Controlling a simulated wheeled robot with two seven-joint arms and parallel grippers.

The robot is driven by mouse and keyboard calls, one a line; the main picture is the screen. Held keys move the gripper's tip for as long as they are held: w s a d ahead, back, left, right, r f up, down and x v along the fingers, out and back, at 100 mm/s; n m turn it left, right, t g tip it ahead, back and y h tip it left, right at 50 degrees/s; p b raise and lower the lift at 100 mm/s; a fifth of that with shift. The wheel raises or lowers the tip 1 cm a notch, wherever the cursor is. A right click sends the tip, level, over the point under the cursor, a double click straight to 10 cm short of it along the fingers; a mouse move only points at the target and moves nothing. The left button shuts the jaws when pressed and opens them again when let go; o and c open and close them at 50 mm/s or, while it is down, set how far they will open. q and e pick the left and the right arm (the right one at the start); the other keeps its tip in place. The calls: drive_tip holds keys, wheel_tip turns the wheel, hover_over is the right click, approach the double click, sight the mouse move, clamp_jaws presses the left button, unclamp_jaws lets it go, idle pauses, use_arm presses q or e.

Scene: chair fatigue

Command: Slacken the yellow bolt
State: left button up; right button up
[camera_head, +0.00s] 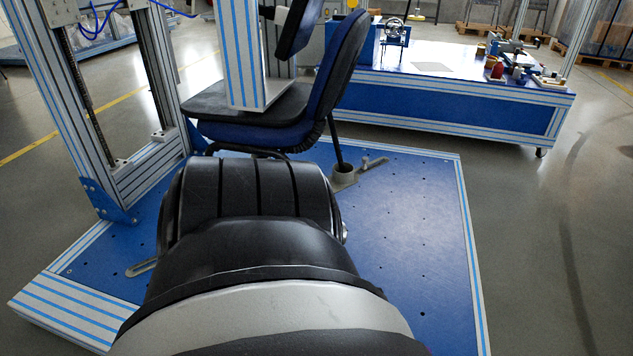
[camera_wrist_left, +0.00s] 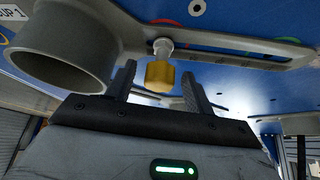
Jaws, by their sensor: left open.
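The yellow bolt (camera_wrist_left: 160,76) shows in the left wrist view, with a yellow head on a pale shank. It sits at the slotted arm of a grey metal bracket (camera_wrist_left: 222,48), beside the bracket's round cup (camera_wrist_left: 62,62). My left gripper (camera_wrist_left: 158,84) is open, with one dark finger on each side of the bolt head in the picture. No contact is visible, and I cannot tell how deep the head sits between the fingers. In the head view my own arm fills the lower middle and hides this gripper. My right gripper is in neither view.
A blue perforated platform (camera_head: 410,240) carries the office chair (camera_head: 262,128) and an aluminium frame (camera_head: 58,90). Another grey bracket (camera_head: 345,178) holds a chair leg. A blue workbench (camera_head: 450,105) with tools stands behind. Grey floor on the right is clear.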

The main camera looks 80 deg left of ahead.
use_arm(q)
drive_tip(key=shift+s+a+f+m+b, duration=0.1)
drive_tip(key=shift+a+f+m+b, duration=0.1)
drive_tip(key=shift+m+b, duration=0.45)
drive_tip(key=shift+d+t+b, duration=0.15)
drive_tip(key=shift+t+b, duration=0.15)
drive_tip(key=shift+b, duration=0.1)
drive_tip(key=shift+m+h+b, duration=0.25)
drive_tip(key=shift+h+b, duration=0.05)
drive_tip(key=shift+m+h+b, duration=0.3)
drive_tip(key=shift+m+b, duration=0.5)
drive_tip(key=shift+b, duration=0.4)
drive_tip(key=shift+r+m+t+b, duration=0.1)
drive_tip(key=shift+m+t+b, duration=0.2)
drive_tip(key=shift+b, duration=0.05)
drive_tip(key=shift+r, duration=0.1)
